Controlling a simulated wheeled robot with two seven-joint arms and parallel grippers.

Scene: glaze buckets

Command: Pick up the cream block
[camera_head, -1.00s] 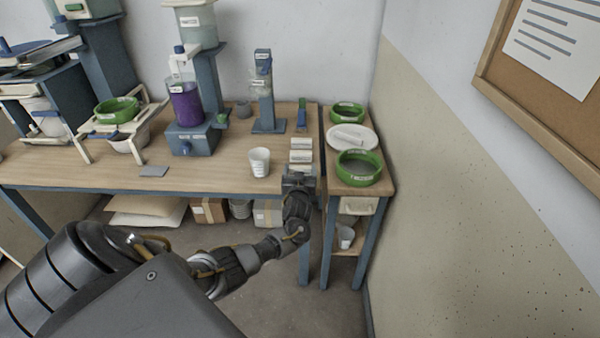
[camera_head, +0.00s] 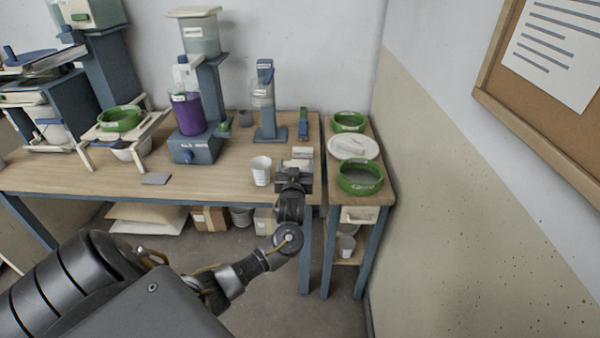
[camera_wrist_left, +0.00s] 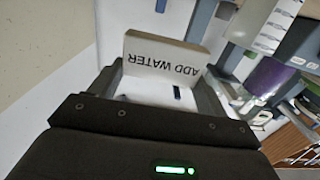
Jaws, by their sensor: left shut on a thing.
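My left gripper (camera_head: 293,178) is over the front right of the wooden table (camera_head: 225,172), shut on a cream block (camera_wrist_left: 165,56). In the left wrist view the block is between the two fingers, its "ADD WATER" label upside down. In the head view the gripper and wrist cover most of what is at the fingertips, so I cannot tell how high the block is. My right gripper is not in view.
A white cup (camera_head: 261,171) stands close to the left of the gripper. A blue stand (camera_head: 266,110) and a purple container (camera_head: 188,114) are behind.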

